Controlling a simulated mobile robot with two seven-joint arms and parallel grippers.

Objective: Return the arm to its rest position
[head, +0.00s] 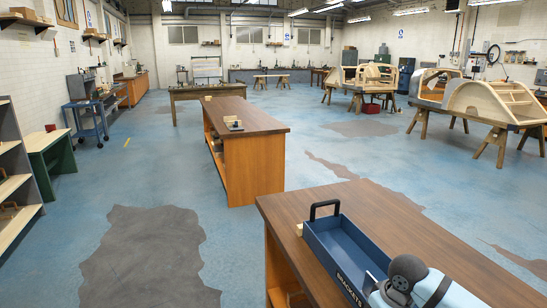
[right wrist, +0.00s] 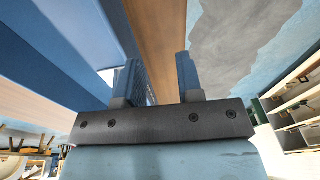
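My right arm (head: 425,288) shows at the bottom right of the head view, over the near end of a blue tray. The tray (head: 325,256) is labelled BRACKETS, has a black handle at its far end and rests on the near wooden bench. In the right wrist view my right gripper (right wrist: 158,74) is open, its two dark blue fingers apart with nothing between them. A blue surface (right wrist: 65,45), seemingly the tray, lies to the left of the fingers. The gripper's fingers are hidden in the head view. My left gripper shows in neither view.
The near wooden bench (head: 384,222) lies under the tray. A second bench (head: 243,117) stands farther off at centre. Open shelves (head: 12,186) and a green-legged table (head: 48,143) are at left. Wooden bodyframes (head: 490,100) stand on trestles at right. The blue floor between is largely clear.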

